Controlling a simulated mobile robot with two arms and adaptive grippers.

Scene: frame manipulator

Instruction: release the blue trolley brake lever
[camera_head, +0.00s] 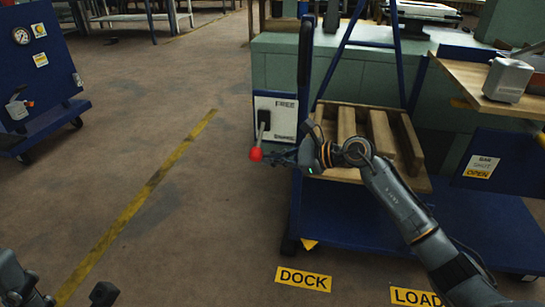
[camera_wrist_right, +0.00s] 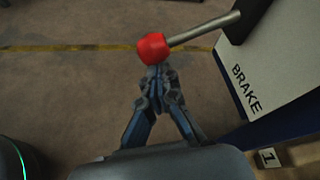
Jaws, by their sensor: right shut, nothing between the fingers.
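The brake lever (camera_head: 262,133) is a grey rod with a red knob (camera_head: 255,154), on a white plate (camera_head: 275,105) marked FREE at the top and BRAKE lower down. The plate is on the blue trolley (camera_head: 400,222). The lever hangs down, its knob at the BRAKE end. The red knob also shows in the right wrist view (camera_wrist_right: 153,48). My right gripper (camera_head: 277,157) is shut and empty, its fingertips (camera_wrist_right: 157,74) just by the knob; I cannot tell if they touch. Dark parts of my left arm and gripper (camera_head: 60,293) show at the bottom left, cut off.
A wooden crate (camera_head: 420,180) sits on the trolley. Floor labels DOCK (camera_head: 303,279) and LOAD (camera_head: 415,297) lie in front. A blue panel cart (camera_head: 45,70) stands at far left. A wooden bench (camera_head: 465,82) is at right. The floor left of the lever is clear.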

